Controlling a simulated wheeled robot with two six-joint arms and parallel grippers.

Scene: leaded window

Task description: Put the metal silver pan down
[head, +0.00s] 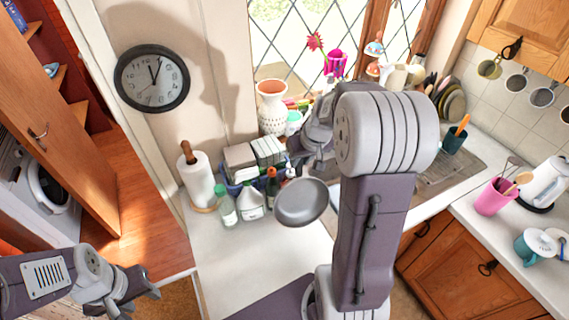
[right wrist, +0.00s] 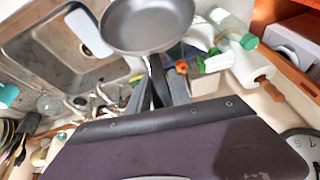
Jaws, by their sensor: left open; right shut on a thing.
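The silver pan (head: 302,202) is a round, shallow metal pan hanging above the white counter (head: 235,265) in the head view. In the head view my right arm hides part of this area. My left gripper (head: 145,287) is open and empty at the lower left, well away from the pan.
A green-capped bottle (head: 225,207), a white spray bottle (head: 251,201) and a paper towel roll (head: 197,178) stand just left of the pan. A sink (head: 440,178) lies to the right. The counter's near left part is clear. A wall clock (head: 152,78) hangs at left.

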